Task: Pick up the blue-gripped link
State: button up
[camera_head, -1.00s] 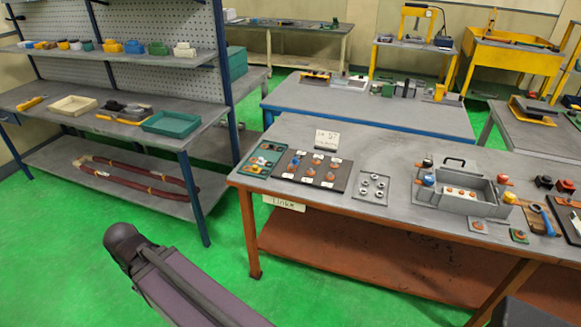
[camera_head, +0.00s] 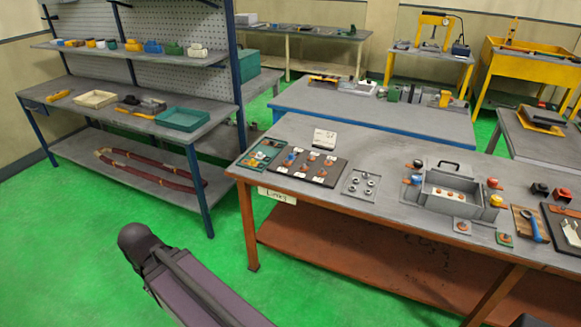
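The table labelled "Links" (camera_head: 395,205) carries a black board (camera_head: 337,172) with several small copper-coloured pieces, each by a white tag. A blue-handled item (camera_head: 535,226) lies on a small wooden board at the right. A small blue part (camera_head: 416,179) shows at the left of a grey open box (camera_head: 452,190). These are too small to tell which is the blue-gripped link. My gripper is not in view; only a dark part of my arm shows at the lower left.
A green tray of small parts (camera_head: 262,154) and a grey plate of rings (camera_head: 362,185) flank the black board. A shelf unit (camera_head: 120,112) stands at the left. Green floor (camera_head: 90,250) is open between it and the table.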

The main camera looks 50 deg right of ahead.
aim_at(292, 157)
jog(key=k, duration=1.1)
jog(key=z, duration=2.05)
jog(key=i, duration=1.05)
jog(key=u, duration=0.05)
